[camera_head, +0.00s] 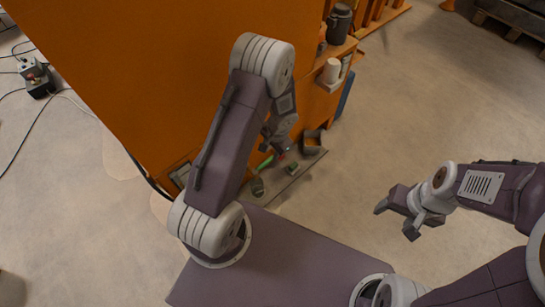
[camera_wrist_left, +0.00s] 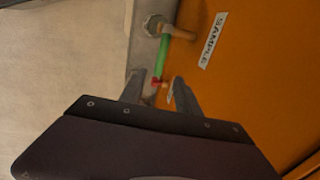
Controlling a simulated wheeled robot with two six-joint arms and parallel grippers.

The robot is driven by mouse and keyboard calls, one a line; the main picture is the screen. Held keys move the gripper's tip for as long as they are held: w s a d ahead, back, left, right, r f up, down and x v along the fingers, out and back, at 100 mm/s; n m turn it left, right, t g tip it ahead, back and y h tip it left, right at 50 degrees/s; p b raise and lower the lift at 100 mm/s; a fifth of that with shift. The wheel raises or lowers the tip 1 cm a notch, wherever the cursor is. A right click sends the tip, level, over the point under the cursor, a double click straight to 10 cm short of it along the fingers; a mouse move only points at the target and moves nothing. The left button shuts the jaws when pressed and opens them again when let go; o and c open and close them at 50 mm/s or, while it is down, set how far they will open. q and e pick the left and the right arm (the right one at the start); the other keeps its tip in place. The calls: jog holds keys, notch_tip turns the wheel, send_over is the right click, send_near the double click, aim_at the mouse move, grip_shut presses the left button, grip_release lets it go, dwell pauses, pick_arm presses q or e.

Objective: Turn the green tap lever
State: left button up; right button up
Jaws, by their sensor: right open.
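The green tap lever (camera_head: 265,163) sits low by the orange cabinet, with a red tip (camera_head: 281,156). In the left wrist view the green lever (camera_wrist_left: 162,56) runs from a metal nut (camera_wrist_left: 153,25) down toward my left gripper (camera_wrist_left: 158,84). Its fingers are apart, and the red tip (camera_wrist_left: 158,82) appears between them. I cannot tell whether either finger touches it. In the head view my left gripper (camera_head: 277,148) is just above the lever, partly hidden by its own arm. My right gripper (camera_head: 394,222) is open and empty over the floor at the right.
The orange cabinet wall (camera_head: 140,80) stands close beside my left arm. A "SAMPLE" label (camera_wrist_left: 213,41) is on it near the tap. Floor at the right is clear.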

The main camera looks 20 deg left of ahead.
aim_at(268, 160)
pick_arm(q)
jog(key=f+b, duration=0.1)
jog(key=f, duration=0.2)
jog(key=a+f+b, duration=0.1)
jog(key=f+b, duration=0.1)
jog(key=f, duration=0.1)
jog(key=w+f+b, duration=0.1)
jog(key=f+b, duration=0.1)
jog(key=f, duration=0.1)
jog(key=shift+a+f, duration=0.1)
jog(key=shift+a, duration=0.2)
grip_shut()
dwell(1.0)
